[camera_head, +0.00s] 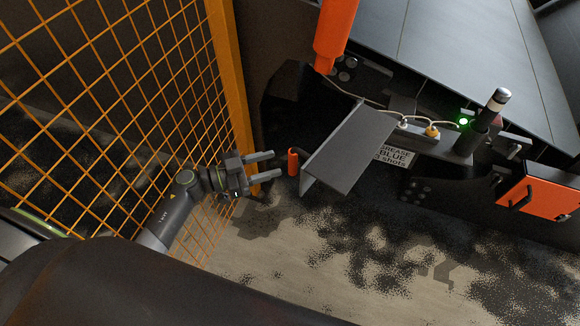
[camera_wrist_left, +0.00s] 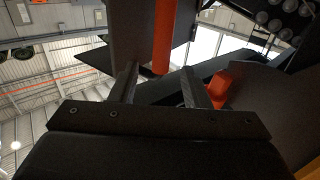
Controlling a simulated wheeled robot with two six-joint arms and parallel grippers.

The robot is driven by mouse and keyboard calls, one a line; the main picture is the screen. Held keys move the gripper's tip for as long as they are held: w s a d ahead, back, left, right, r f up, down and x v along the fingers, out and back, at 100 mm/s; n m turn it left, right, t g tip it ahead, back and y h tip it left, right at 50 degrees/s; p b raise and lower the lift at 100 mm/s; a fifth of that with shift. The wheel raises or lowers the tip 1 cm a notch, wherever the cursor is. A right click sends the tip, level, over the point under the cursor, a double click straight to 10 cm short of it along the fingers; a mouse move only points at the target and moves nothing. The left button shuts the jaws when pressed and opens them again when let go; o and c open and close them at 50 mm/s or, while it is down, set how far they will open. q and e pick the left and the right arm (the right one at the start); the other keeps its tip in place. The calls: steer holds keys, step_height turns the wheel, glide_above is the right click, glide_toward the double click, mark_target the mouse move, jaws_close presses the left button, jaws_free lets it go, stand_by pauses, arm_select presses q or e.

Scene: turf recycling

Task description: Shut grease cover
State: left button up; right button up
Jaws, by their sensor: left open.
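The grease cover (camera_head: 350,145) is a grey hinged panel that stands open on the dark machine, beside a white label (camera_head: 394,156) reading "GREASE BLUE 3 shots". A short orange handle (camera_head: 293,162) hangs at the cover's left side. My left gripper (camera_head: 278,165) is open and empty, its fingers pointing at the handle from the left, with a small gap apparent. In the left wrist view an orange bar (camera_wrist_left: 163,35) shows beyond and between the open fingers (camera_wrist_left: 160,72); I cannot tell whether it is the handle. My right gripper is not in view.
An orange mesh fence (camera_head: 150,90) stands close to my left arm. An orange cylinder (camera_head: 334,35) rises behind the cover. Plugs, cables and a beacon (camera_head: 490,112) with a green light nearby sit to the right, with an orange box (camera_head: 540,195) beyond. The stained floor (camera_head: 300,240) is open.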

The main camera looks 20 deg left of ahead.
mark_target(293, 158)
arm_select(q)
steer(key=x, duration=0.7)
steer(key=shift+w, duration=0.2)
steer(key=shift+c, duration=0.2)
jaws_close()
